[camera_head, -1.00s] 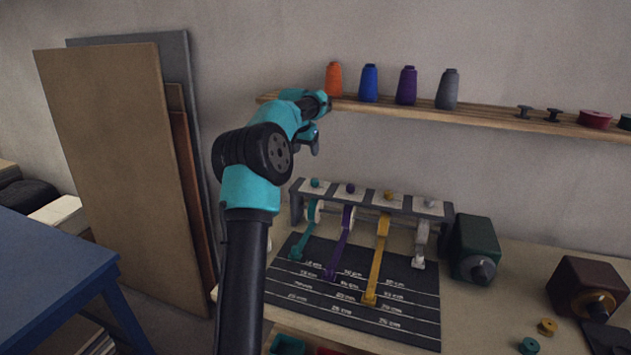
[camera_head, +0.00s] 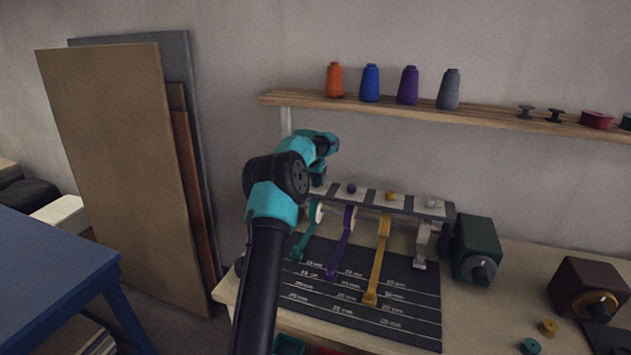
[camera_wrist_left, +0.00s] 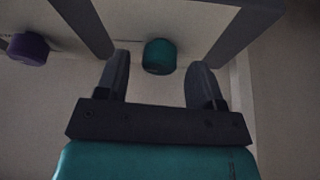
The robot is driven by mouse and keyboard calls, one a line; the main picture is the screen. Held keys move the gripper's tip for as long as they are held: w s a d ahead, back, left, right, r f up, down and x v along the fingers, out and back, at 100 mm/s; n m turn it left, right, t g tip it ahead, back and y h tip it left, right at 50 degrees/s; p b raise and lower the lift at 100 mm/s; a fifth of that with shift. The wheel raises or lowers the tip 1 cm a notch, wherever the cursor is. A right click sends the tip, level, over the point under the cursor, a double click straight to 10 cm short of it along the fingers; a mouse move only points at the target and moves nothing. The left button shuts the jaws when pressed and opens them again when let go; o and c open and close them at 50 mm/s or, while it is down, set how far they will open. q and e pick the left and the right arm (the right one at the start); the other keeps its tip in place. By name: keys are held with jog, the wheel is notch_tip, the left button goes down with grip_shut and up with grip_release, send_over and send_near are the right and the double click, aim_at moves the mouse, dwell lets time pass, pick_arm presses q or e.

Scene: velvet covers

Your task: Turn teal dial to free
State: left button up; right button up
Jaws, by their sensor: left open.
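The teal dial (camera_wrist_left: 159,56) is a small round knob on a pale panel in the left wrist view. In the head view my arm hides it at the left end of the dial rack (camera_head: 408,203). My left gripper (camera_head: 318,181) is above that end of the rack. In the left wrist view the gripper (camera_wrist_left: 159,72) is open, with one finger on each side of the teal dial and gaps between. I cannot tell how far the fingertips are from the panel. The teal ribbon (camera_head: 305,238) hangs below the dial. My right gripper is not in view.
The purple dial (camera_head: 351,188) is the neighbour, also in the left wrist view (camera_wrist_left: 29,49). A yellow dial (camera_head: 390,195) and a pale one (camera_head: 431,202) follow. A shelf (camera_head: 470,114) with thread spools runs above. A green box (camera_head: 474,243) stands to the right.

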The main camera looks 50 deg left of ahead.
pick_arm(q)
jog(key=shift+w+f, duration=0.2)
jog(key=shift+f, duration=0.35)
jog(key=c, duration=0.9)
